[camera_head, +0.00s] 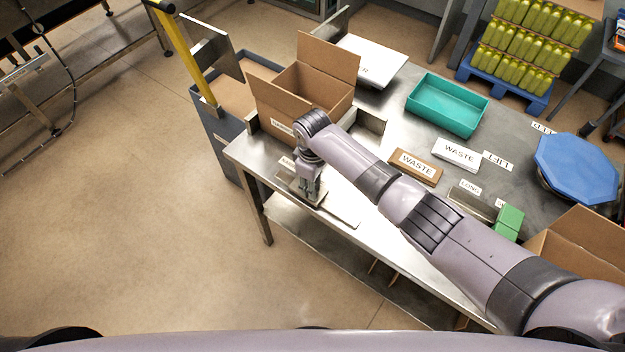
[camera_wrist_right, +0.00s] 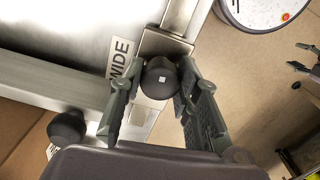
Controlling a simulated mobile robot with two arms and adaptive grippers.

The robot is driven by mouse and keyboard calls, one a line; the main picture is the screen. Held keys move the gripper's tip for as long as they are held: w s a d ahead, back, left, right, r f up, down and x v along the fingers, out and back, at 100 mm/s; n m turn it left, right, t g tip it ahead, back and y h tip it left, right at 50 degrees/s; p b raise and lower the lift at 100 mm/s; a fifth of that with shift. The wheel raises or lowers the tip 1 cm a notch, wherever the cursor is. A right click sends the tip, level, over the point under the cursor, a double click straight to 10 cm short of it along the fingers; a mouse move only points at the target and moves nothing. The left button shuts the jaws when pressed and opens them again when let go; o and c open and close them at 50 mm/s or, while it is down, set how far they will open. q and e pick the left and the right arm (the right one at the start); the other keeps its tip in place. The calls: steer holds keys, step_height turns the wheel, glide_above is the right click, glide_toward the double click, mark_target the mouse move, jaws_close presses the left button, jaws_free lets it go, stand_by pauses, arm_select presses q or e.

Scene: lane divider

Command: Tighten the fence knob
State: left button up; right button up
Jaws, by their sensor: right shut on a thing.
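A dark round knob (camera_wrist_right: 161,77) with a small white square on its top sits on a metal bracket beside a "WIDE" label (camera_wrist_right: 121,58) in the right wrist view. My right gripper (camera_wrist_right: 156,92) is shut on this knob, with one finger on either side of it. In the head view my right gripper (camera_head: 309,190) points down at the near-left edge of the steel table and hides the knob. Another dark knob (camera_wrist_right: 67,126) shows at the lower left in the wrist view.
The steel table (camera_head: 345,205) carries an open cardboard box (camera_head: 290,100) right behind my gripper, a teal tray (camera_head: 446,105), "WASTE" signs (camera_head: 415,166) and a blue octagonal plate (camera_head: 577,168). Open floor (camera_head: 130,220) lies to the left of the table.

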steer(key=shift+w+r+m, duration=0.15)
steer(key=shift+r+m, duration=0.1)
steer(key=shift+m, duration=0.35)
steer(key=o, duration=1.2)
steer(key=shift+f, duration=0.15)
step_height(320, 180, up, 12)
